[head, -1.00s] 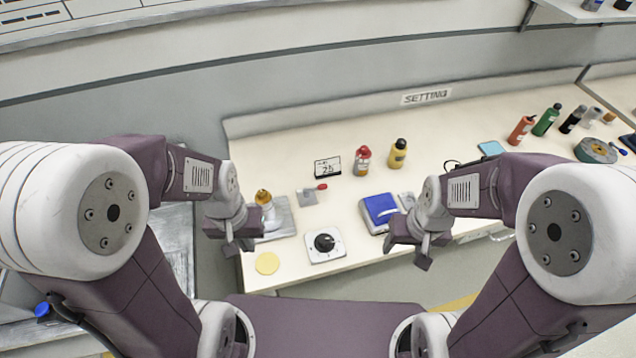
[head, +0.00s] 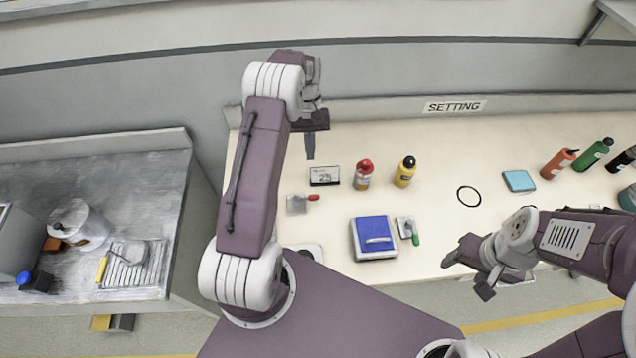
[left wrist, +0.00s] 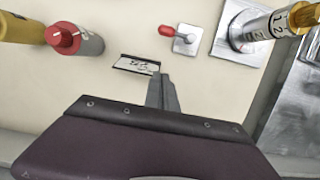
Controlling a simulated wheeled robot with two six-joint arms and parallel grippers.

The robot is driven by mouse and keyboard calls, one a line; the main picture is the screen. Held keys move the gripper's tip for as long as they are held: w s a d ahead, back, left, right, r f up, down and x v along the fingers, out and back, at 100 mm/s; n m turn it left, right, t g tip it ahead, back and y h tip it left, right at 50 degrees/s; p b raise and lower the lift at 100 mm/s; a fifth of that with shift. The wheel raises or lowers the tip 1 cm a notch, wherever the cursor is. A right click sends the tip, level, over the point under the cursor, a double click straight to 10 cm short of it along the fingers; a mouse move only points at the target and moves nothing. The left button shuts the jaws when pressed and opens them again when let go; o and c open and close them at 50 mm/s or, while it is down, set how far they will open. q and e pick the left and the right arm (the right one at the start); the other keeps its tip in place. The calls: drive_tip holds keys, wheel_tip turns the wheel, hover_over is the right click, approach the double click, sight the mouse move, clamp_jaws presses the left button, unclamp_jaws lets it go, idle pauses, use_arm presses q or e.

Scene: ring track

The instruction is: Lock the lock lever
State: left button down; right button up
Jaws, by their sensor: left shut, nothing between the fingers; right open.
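A small grey plate with a red-tipped lever (head: 300,204) lies on the cream table, left of the blue box. It also shows at the top of the left wrist view (left wrist: 185,40). A similar plate with a green-tipped lever (head: 408,231) lies right of the blue box (head: 374,238). I cannot tell by a label which is the lock lever. My left gripper (head: 310,146) is shut and empty, above the back left of the table; its fingers (left wrist: 163,92) point toward the small display, apart from the red lever. My right gripper (head: 467,272) is open and empty at the table's front edge.
A black ring (head: 469,197) lies to the right. My left arm hides the table's left part. A grey bench (head: 150,190) stands left.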

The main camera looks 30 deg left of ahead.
use_arm(q)
drive_tip(key=shift+w+d+f, duration=0.15)
drive_tip(key=shift+d+f, duration=0.1)
drive_tip(key=p+x, duration=0.1)
drive_tip(key=x, duration=0.9)
drive_tip(key=shift+a+r+p, duration=0.1)
drive_tip(key=shift+p, duration=0.25)
drive_tip(key=s+d+p, duration=0.1)
drive_tip(key=s+r, duration=0.1)
drive_tip(key=s, duration=0.1)
drive_tip(key=shift+d+p, duration=0.35)
drive_tip(key=shift+s+d, duration=0.15)
drive_tip(key=shift+s, duration=0.15)
drive_tip(key=shift+w, duration=0.15)
